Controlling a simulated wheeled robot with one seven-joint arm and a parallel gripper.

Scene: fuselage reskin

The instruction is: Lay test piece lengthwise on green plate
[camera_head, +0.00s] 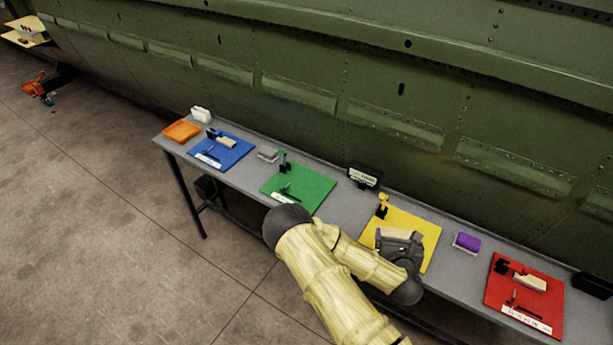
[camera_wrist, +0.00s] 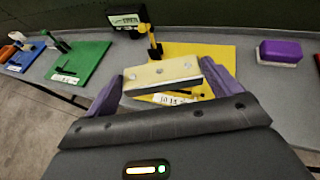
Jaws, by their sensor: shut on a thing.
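The green plate (camera_head: 312,189) lies on the bench left of my gripper, and it shows in the wrist view (camera_wrist: 90,57) at the upper left. My gripper (camera_head: 392,232) is over the yellow plate (camera_head: 424,228). In the wrist view my gripper (camera_wrist: 166,78) has its purple fingers shut on a pale cream block, the test piece (camera_wrist: 155,75), which lies crosswise between the fingers. The piece is held above the yellow plate (camera_wrist: 205,54). My arm hides part of the piece and plate in the head view.
A dark display box (camera_head: 364,176) stands between the green and yellow plates. The green plate carries a small dark-green stand (camera_head: 284,164) and a label. A purple block (camera_head: 467,242), a red plate (camera_head: 499,292), a blue plate (camera_head: 232,158) and an orange tray (camera_head: 182,131) also lie on the bench. The green fuselage rises behind.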

